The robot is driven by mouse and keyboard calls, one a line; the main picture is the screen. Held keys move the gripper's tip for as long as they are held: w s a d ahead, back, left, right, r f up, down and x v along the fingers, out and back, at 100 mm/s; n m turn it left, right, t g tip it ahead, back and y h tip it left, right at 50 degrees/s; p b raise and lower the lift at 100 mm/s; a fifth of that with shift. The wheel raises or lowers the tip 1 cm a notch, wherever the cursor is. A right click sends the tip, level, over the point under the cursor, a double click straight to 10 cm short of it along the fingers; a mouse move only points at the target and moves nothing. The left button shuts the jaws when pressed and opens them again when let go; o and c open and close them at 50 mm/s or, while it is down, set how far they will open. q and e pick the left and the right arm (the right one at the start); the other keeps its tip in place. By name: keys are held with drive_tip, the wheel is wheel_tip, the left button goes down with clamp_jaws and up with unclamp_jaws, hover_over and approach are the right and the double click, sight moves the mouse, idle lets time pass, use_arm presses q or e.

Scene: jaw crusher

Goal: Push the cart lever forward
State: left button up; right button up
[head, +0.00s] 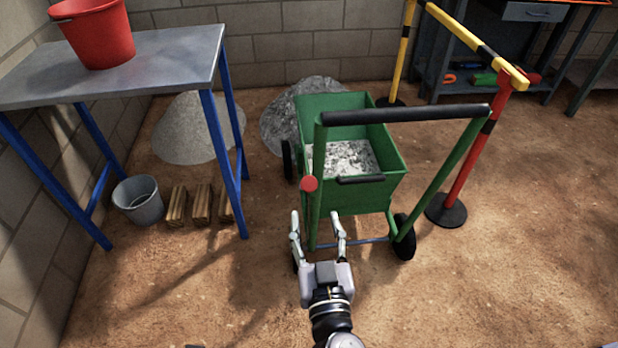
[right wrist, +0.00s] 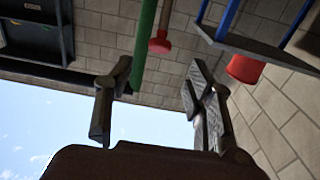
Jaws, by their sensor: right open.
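The green cart (head: 390,182) stands on the dirt floor with grey material in its tub and a black push bar (head: 405,114) across its handle frame. The lever's red knob (head: 309,184) is at the left handle post, and it also shows in the right wrist view (right wrist: 159,44) on a short reddish stem beside the green post (right wrist: 143,45). My right gripper (head: 317,218) is open and empty, just below and nearer than the knob. In the right wrist view, its spread fingers (right wrist: 157,82) are apart from the knob. My left gripper is not in view.
A metal table (head: 150,62) with blue legs and a red bucket (head: 100,35) stands at left. A grey bucket (head: 138,201) and wooden blocks (head: 202,205) are beneath it. A red barrier post (head: 472,160) stands right of the cart.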

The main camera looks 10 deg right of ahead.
sight(310, 187)
drive_tip(key=w+p, duration=0.2)
drive_tip(key=w, duration=0.7)
drive_tip(key=shift+w, duration=0.9)
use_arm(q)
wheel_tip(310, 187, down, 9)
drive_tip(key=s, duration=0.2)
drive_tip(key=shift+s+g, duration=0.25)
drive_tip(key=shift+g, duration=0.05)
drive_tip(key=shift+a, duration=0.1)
use_arm(e)
clamp_jaws()
